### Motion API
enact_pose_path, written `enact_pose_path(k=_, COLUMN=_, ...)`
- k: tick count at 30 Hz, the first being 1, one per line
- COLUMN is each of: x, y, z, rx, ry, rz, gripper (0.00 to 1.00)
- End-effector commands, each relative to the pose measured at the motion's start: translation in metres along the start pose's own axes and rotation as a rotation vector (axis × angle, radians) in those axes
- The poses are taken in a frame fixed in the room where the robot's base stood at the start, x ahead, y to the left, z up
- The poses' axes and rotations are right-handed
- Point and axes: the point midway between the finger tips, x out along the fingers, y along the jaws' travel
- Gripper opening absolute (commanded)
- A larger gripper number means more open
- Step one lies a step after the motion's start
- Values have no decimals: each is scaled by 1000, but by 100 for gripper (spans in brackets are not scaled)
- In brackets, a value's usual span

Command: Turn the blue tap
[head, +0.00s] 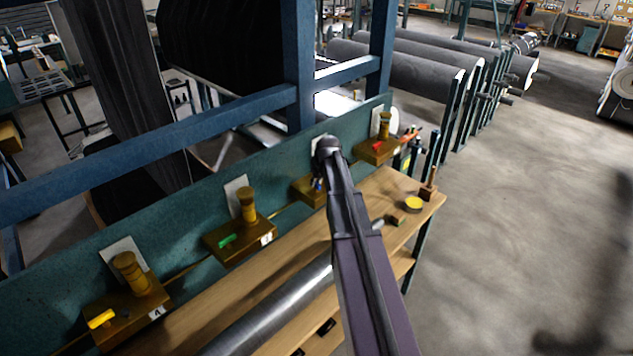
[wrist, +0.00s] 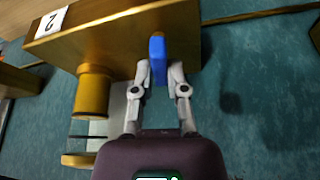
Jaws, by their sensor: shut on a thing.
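The blue tap handle (wrist: 157,47) stands out from a brass valve block (wrist: 130,35) labelled 2 in the wrist view. My gripper (wrist: 159,72) has its two fingers on either side of the handle's near end and is shut on it. In the head view only a small part of the blue handle (head: 317,183) shows beside my arm. My arm hides much of its brass block (head: 303,190) and the gripper there.
Blocks with a yellow handle (head: 101,319), a green handle (head: 227,240) and a red handle (head: 377,146) sit along the same teal panel (head: 185,210). A wooden bench (head: 285,268) below carries a metal roll (head: 275,310) and a yellow round item (head: 414,203).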

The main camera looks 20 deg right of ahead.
Motion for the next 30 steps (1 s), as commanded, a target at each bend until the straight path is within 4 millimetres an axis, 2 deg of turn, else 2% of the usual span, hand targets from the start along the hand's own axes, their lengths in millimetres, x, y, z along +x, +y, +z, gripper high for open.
enact_pose_path(k=30, x=1, y=-3, z=-2, rx=816, ry=-2, rz=339, gripper=0)
